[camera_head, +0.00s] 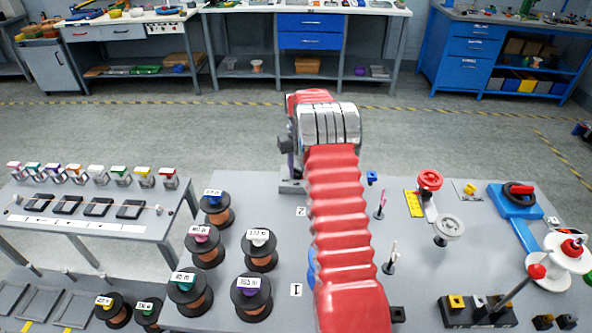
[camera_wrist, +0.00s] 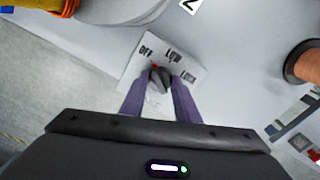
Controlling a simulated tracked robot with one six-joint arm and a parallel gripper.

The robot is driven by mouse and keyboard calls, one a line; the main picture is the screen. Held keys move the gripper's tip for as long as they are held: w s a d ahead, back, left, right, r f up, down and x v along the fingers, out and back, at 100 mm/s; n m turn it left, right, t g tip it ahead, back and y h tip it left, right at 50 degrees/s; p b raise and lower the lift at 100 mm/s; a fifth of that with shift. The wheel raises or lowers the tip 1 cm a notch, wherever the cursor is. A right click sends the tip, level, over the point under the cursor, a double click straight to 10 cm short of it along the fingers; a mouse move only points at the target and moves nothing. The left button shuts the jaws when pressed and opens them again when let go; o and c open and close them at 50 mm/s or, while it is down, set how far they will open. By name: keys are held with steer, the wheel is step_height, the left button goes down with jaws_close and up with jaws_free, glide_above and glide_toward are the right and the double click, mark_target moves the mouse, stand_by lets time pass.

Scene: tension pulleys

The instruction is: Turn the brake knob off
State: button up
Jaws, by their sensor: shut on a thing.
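The brake knob (camera_wrist: 160,82) is a dark knob with a small red mark on a pale label plate (camera_wrist: 138,65). The plate reads OFF at the left, LOW at the top and a third word at the right. The red mark sits at the knob's upper left, between OFF and LOW. My gripper (camera_wrist: 159,80) is shut on the knob, with a purple finger on either side. In the camera_head view my red arm hides the knob and the fingers.
Several copper-wire spools (camera_head: 253,294) stand left of my arm on the grey table. To the right are a red pulley wheel (camera_head: 429,181), a grey pulley (camera_head: 449,227) and a white spool (camera_head: 560,258). A side table (camera_head: 90,225) with clamps stands at the far left.

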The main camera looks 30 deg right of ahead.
steer(key=shift+w+r, duration=0.2)
steer(key=o, duration=1)
steer(key=shift+s+f, duration=0.1)
steer(key=shift+o, duration=0.2)
step_height(320, 180, up, 14)
steer(key=shift+f, duration=0.2)
